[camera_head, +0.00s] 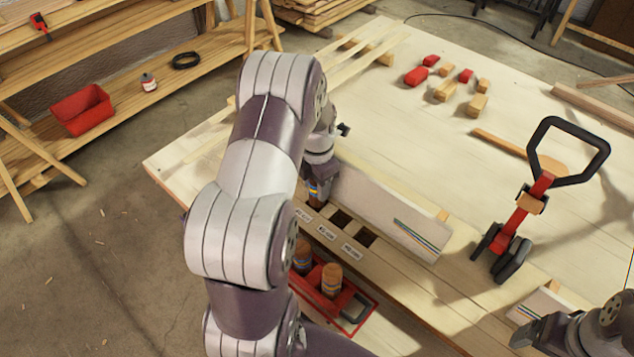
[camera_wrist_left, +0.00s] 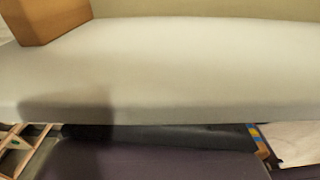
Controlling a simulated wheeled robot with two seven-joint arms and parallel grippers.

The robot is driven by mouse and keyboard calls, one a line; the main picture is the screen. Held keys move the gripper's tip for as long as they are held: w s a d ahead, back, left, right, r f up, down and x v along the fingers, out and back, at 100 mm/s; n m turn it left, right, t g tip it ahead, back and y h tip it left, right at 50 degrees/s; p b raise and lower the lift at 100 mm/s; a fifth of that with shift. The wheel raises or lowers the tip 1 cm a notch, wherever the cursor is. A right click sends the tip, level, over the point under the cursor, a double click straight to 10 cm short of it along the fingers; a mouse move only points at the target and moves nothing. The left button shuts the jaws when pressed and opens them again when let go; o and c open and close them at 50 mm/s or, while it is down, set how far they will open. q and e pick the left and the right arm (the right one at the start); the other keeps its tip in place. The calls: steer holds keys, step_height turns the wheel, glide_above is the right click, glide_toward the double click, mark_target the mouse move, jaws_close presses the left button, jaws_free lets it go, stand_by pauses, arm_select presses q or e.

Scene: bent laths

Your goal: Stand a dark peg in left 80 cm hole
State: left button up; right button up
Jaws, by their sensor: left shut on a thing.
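In the head view my left gripper (camera_head: 318,180) points down at the row of square holes and is shut on a dark peg (camera_head: 316,194) with coloured bands. The peg is upright at the left end of the row; whether its foot is inside a hole is hidden. Two dark open holes show to its right, a middle one (camera_head: 341,219) and a right one (camera_head: 365,238). The small white labels in front are too small to read surely. Two lighter-topped pegs (camera_head: 331,279) stand in the red tray (camera_head: 362,315). My right gripper (camera_head: 527,332) is at the lower right, its jaw unclear.
A pale board (camera_head: 385,212) with coloured stripes stands just behind the holes. A red tool with a black handle (camera_head: 525,212) stands to the right. Red and wooden blocks (camera_head: 446,90) lie at the back. The table's middle (camera_head: 400,140) is clear.

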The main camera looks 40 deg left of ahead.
arm_select(q)
steer(key=shift+f+b, duration=0.45)
steer(key=shift+f, duration=0.45)
steer(key=o, duration=1.2)
step_height(320, 180, up, 9)
steer(key=p, duration=0.8)
steer(key=shift+r, duration=0.15)
